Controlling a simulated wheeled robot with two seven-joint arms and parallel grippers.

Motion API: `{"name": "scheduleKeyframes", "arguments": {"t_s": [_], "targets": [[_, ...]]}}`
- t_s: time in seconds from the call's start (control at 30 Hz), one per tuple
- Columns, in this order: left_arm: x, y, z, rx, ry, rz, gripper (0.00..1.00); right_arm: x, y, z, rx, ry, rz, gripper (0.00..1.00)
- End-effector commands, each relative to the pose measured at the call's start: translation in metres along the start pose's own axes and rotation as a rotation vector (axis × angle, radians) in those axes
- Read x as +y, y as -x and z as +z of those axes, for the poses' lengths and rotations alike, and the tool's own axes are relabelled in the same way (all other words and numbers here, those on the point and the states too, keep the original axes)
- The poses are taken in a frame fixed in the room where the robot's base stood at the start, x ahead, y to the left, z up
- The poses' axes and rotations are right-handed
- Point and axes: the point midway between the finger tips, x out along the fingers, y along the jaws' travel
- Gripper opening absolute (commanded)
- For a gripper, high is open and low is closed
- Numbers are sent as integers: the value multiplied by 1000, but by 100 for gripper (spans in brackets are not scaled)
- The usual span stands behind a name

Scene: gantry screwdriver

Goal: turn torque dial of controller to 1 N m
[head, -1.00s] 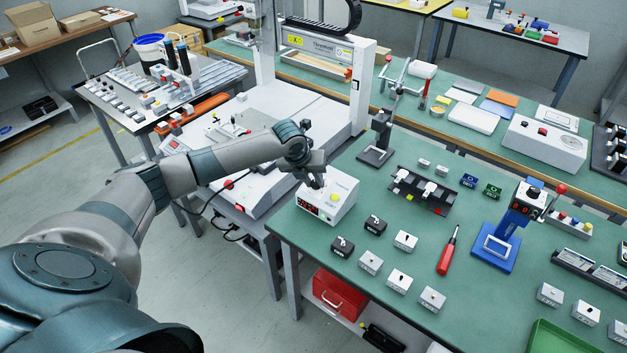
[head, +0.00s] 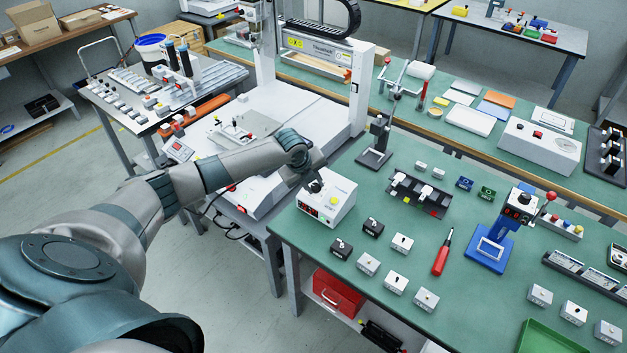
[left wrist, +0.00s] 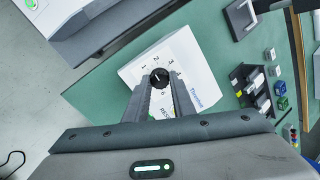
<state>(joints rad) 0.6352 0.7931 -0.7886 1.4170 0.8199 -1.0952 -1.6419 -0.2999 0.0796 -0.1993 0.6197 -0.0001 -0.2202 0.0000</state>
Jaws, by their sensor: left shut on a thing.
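The controller (head: 338,208) is a white box with a red digital display on its front, standing at the left corner of the green table. Its black torque dial (left wrist: 245,76) shows in the left wrist view with numbers printed around it. My left gripper (head: 316,186) reaches down over the controller's top from the left. In the left wrist view its two fingers (left wrist: 158,82) look shut, with the dial at their tips. The gripper partly hides the dial in the head view. The display digits are too small to read. My right gripper is not in view.
A black stand (head: 376,145) stands behind the controller. Small black and white boxes (head: 368,263) and a red screwdriver (head: 442,252) lie to the right. The white gantry machine (head: 270,130) is close behind on the left.

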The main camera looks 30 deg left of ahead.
Motion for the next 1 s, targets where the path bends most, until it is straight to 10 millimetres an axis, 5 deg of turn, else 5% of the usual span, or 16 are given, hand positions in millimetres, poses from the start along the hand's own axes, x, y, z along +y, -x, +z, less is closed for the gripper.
{"name": "scheduleKeyframes", "arguments": {"t_s": [0.5,1.0], "targets": [[0,2,2,-3,384,3,0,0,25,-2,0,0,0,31],[0,0,2,-3,450,4,0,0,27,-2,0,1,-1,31]]}}
